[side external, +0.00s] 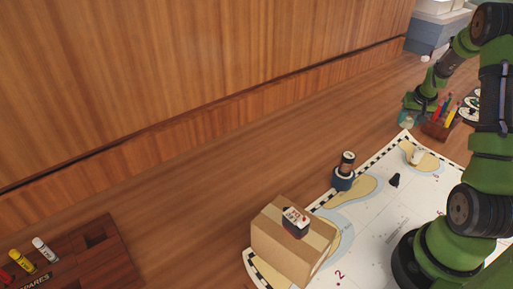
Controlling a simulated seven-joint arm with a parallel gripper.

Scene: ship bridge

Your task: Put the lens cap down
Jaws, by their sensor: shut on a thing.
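My gripper (409,111) is at the upper right, at the end of my green arm, beyond the far edge of the chart. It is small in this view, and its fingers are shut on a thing. I take that thing to be the lens cap, but its shape and colour cannot be made out. Whether it touches the surface below cannot be told.
A pen holder (440,128) stands close right of my gripper.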

